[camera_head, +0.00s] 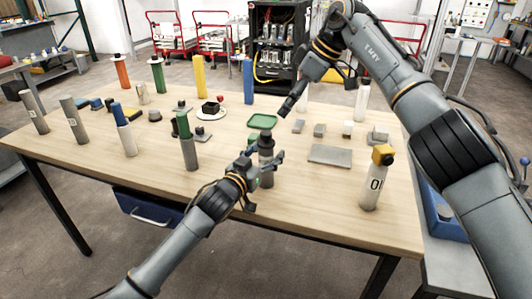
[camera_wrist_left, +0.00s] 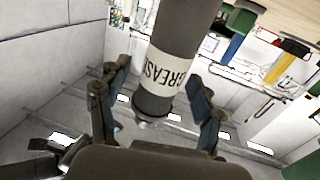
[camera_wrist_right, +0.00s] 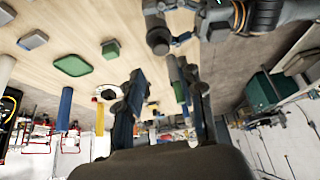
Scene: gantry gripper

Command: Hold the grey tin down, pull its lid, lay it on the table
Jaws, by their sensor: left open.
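The grey tin (camera_head: 266,173) stands upright at the table's front middle, its dark lid (camera_head: 266,139) on top. In the left wrist view the tin (camera_wrist_left: 182,40) carries a GREASE label and appears upside down. My left gripper (camera_head: 268,160) is open, with its fingers (camera_wrist_left: 158,95) on either side of the tin; whether either touches is unclear. My right gripper (camera_head: 284,111) is above the table, behind and right of the tin, apart from it. In the right wrist view its fingers (camera_wrist_right: 158,72) are apart with nothing held, and the tin's round dark top (camera_wrist_right: 158,40) shows beyond them.
A green tray (camera_head: 262,121) lies behind the tin, a flat grey plate (camera_head: 330,154) to its right. A yellow-capped bottle (camera_head: 371,182) stands at the right front. A green-topped cylinder (camera_head: 187,145) stands left. Bare wood (camera_head: 310,205) lies in front.

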